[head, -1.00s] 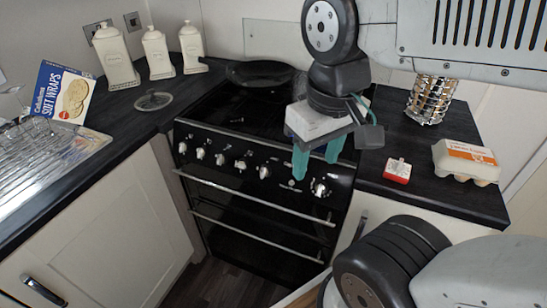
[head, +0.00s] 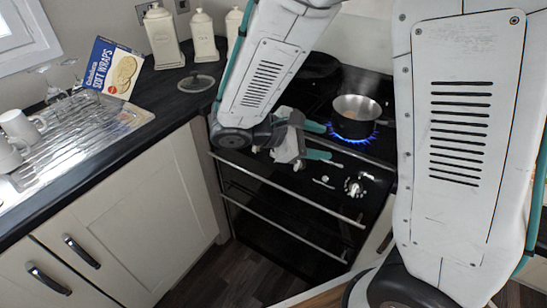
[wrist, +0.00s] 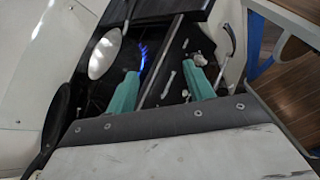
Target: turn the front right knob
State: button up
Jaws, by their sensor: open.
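The front right knob (head: 355,186) is a round silver-and-black knob at the right end of the black cooker's front panel (head: 325,180). In the wrist view a pale knob (wrist: 200,60) shows close to the tip of the right-hand finger; I cannot tell for sure which knob it is. My gripper (head: 328,142) has two teal fingers, spread apart with nothing between them. In the head view it is above and left of the front right knob, apart from it. My arm hides the knobs further left.
A steel pan (head: 357,108) stands on the hob over a blue flame (head: 350,136), close to my gripper; the pan also shows in the wrist view (wrist: 104,57). An oven rail (head: 290,190) runs below the knobs. White canisters (head: 163,36) and a wraps box (head: 114,68) stand on the left worktop.

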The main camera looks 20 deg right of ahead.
jog(key=w+a+f+n+t+h, duration=0.1)
jog(key=w+a+f+n+t, duration=0.45)
jog(key=f+n, duration=0.2)
jog(key=w+a+f+n+t+h, duration=0.1)
jog(key=w+a+f+n+t, duration=0.3)
jog(key=a+f+n+t, duration=0.3)
jog(key=w+d+m, duration=0.1)
jog(key=w+d, duration=0.3)
jog(key=d, duration=0.3)
jog(key=shift+f+g, duration=0.35)
jog(key=shift+w, duration=0.1)
jog(key=c, duration=1)
jog(key=shift+o, duration=0.2)
